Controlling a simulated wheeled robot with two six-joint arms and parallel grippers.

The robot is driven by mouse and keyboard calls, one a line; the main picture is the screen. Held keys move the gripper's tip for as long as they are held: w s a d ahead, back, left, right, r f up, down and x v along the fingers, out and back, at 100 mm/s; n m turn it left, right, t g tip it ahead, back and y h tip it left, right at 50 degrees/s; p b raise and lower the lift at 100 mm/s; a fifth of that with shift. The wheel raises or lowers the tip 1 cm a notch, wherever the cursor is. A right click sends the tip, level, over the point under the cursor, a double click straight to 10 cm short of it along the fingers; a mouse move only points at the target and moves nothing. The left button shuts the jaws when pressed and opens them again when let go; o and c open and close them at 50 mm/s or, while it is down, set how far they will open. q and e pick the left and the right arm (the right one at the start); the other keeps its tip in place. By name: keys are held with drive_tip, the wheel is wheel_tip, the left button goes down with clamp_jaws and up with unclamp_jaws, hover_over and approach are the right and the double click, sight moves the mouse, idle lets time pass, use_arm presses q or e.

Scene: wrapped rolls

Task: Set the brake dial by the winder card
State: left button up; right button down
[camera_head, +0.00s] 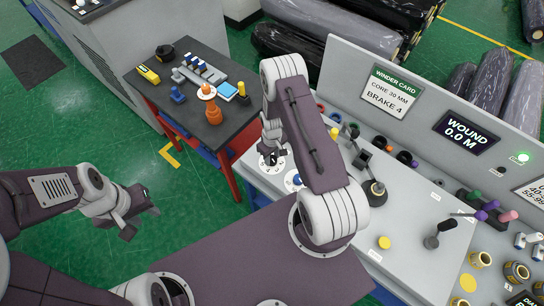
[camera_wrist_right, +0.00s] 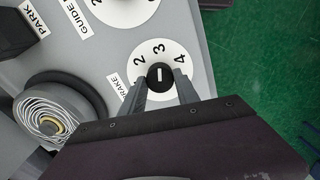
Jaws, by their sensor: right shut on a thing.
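The winder card (camera_head: 390,92) on the panel's upright back reads "CORE 30 MM" and "BRAKE 4". The brake dial (camera_wrist_right: 180,58), in the right wrist view, is a white disc with a black knob (camera_wrist_right: 160,74). The figures 2, 3 and 4 show, and the knob's white line points about at 3. My right gripper (camera_wrist_right: 162,88) is shut on the knob, one finger on each side. In the head view the dial (camera_head: 271,167) lies below my right gripper (camera_head: 271,146). My left gripper (camera_head: 138,214) is open and empty over the green floor.
The grey panel holds a black-handled lever (camera_head: 376,188), another lever (camera_head: 436,236) and a yellow button (camera_head: 384,242). A display (camera_head: 467,131) reads "WOUND 0.0 M". A dark side table (camera_head: 207,117) carries small tools. Wrapped rolls (camera_head: 493,78) lie behind the panel.

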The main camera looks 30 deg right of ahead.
drive_tip(key=shift+f+m+b, duration=0.1)
drive_tip(key=shift+m+b, duration=0.65)
drive_tip(key=shift+m, duration=0.25)
drive_tip(key=m+b, duration=0.1)
drive_tip(key=m, duration=0.1)
drive_tip(key=shift+m, duration=0.4)
drive_tip(key=m+b, duration=0.2)
drive_tip(key=m, duration=0.1)
drive_tip(key=shift+m+b, duration=0.4)
drive_tip(key=shift+m, duration=1)
drive_tip(key=c, duration=0.9)
unclamp_jaws()
drive_tip(key=shift+r, duration=0.2)
